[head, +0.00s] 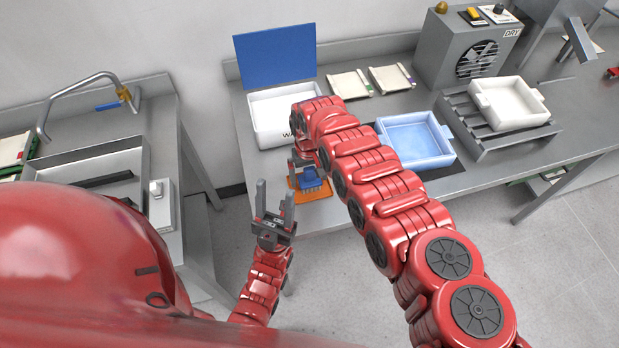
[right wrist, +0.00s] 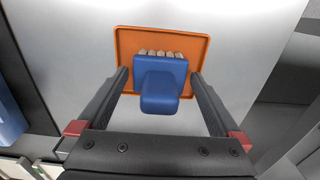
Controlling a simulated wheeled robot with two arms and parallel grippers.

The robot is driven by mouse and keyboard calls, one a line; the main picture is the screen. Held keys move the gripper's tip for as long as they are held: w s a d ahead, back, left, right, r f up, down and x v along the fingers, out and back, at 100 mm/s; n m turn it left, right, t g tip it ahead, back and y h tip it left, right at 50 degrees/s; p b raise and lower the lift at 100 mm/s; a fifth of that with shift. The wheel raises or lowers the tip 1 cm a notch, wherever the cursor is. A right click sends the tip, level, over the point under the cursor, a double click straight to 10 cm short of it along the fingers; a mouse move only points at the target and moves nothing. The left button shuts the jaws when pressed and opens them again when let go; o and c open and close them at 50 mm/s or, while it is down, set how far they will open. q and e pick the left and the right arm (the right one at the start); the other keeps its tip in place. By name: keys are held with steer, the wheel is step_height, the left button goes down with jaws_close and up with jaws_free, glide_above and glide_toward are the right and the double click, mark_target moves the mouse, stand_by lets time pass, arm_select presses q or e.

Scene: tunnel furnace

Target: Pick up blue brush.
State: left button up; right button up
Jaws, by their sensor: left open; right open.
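The blue brush (head: 310,177) sits on an orange tray (head: 324,193) near the front edge of the table. In the right wrist view the brush (right wrist: 162,80) shows a blue handle and pale bristle tufts against the orange tray (right wrist: 128,45). My right gripper (right wrist: 160,78) is open, with one finger on each side of the brush and visible gaps between. In the head view my right gripper (head: 306,168) is partly hidden by its own arm. My left gripper (head: 274,208) is open and empty, in front of the table, left of the brush.
A white box (head: 268,118) with a blue lid, a light blue tray (head: 412,143) and a white tray (head: 508,103) on a rack stand on the table. A grey dryer (head: 470,45) is at the back. A sink (head: 95,165) is at the left.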

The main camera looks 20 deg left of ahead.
steer(key=c, duration=1.3)
steer(key=shift+w, duration=0.1)
